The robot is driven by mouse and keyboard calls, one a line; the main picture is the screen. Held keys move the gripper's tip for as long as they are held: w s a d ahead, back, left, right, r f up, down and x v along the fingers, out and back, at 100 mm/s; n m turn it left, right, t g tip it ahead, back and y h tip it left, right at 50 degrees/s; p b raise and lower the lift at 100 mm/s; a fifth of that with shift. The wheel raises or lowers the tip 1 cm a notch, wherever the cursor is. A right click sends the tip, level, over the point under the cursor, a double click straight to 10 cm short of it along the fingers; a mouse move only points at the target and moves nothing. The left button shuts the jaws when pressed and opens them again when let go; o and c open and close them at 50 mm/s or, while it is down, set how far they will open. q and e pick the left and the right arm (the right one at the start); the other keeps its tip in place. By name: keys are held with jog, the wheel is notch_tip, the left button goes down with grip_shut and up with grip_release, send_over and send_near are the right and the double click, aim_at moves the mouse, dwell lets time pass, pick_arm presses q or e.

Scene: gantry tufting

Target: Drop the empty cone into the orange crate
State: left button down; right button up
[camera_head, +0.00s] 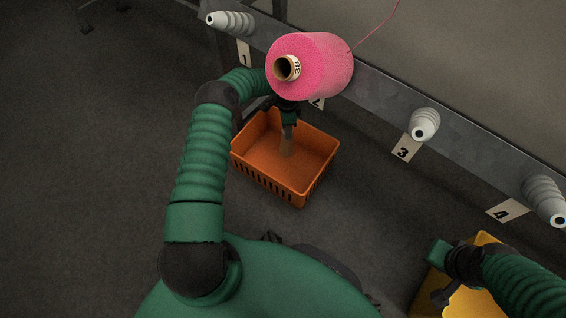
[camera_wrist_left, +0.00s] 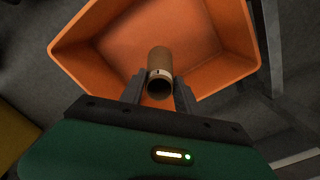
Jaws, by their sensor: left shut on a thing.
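The empty cone (camera_wrist_left: 159,62) is a bare brown tube, held between the fingers of my left gripper (camera_wrist_left: 158,90) in the left wrist view. In the head view my left gripper (camera_head: 288,122) is over the orange crate (camera_head: 260,174), partly hidden behind the pink yarn cone, and the empty cone (camera_head: 286,146) hangs below it. The crate also shows in the left wrist view (camera_wrist_left: 225,79), with its open inside behind the tube. The crate looks empty. My right gripper (camera_head: 446,270) is at the lower right; its fingers are too unclear to judge.
A pink yarn cone (camera_head: 318,62) sits on the rail (camera_head: 375,95) at position 2, above the crate. Bare grey pegs show at positions 1 (camera_head: 232,22), 3 (camera_head: 424,123) and 4 (camera_head: 543,195). A yellow crate (camera_head: 475,302) stands under my right arm.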

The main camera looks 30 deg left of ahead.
pick_arm(q)
jog(key=shift+r, duration=0.1)
jog(key=c, duration=0.8)
grip_release()
notch_tip(320, 180, up, 4)
jog(key=p, duration=0.4)
jog(key=s+d+p, duration=0.2)
jog(key=s, duration=0.2)
jog(key=s+d+p, duration=0.2)
jog(key=s+d, duration=0.1)
jog(key=s, duration=0.2)
jog(key=s+d+p, duration=0.3)
jog(key=s, duration=0.1)
jog(key=shift+s+d+r, duration=0.2)
jog(key=shift+s+r, duration=0.15)
jog(key=shift+r, duration=0.05)
